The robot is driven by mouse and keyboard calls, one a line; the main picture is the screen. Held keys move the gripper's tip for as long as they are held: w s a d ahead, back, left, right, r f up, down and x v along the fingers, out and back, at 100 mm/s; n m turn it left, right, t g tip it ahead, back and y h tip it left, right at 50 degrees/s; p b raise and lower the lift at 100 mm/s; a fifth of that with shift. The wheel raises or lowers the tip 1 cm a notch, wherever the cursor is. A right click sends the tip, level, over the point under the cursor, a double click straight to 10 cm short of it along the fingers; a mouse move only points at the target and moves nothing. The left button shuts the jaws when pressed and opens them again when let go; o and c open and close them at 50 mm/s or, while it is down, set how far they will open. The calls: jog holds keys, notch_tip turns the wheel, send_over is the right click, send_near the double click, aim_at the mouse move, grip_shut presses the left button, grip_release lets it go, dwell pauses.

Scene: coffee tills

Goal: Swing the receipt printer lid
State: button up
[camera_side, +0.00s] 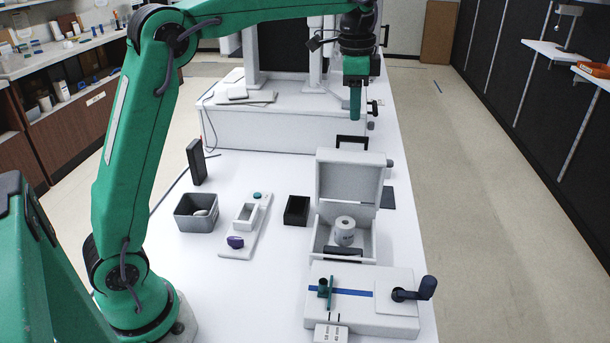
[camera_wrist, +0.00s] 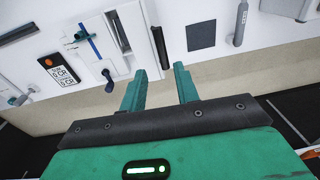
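The receipt printer is a white box (camera_side: 318,240) in the side view with a white paper roll (camera_side: 345,231) inside. Its lid (camera_side: 347,181) stands raised, tilted back at the far side, with a dark handle (camera_side: 351,143) at its top edge. In the wrist view a white box that looks like the printer (camera_wrist: 125,22) is at the upper middle, with a dark bar (camera_wrist: 159,46) beside it. My gripper (camera_side: 355,117) points down beyond and above the lid, apart from it.
A white device with a blue strip and a dark crank (camera_side: 425,289) stands in front of the printer. A black open box (camera_side: 296,210), a grey bin (camera_side: 195,213) and a white tray (camera_side: 236,253) are to the left. A raised white stand (camera_side: 260,132) is behind.

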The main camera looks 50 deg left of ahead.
aim_at(353, 137)
jog(key=f, duration=0.7)
jog(key=shift+w+a+f, duration=0.1)
jog(key=shift+w+a, duration=0.1)
jog(key=shift+a, duration=0.05)
grip_shut()
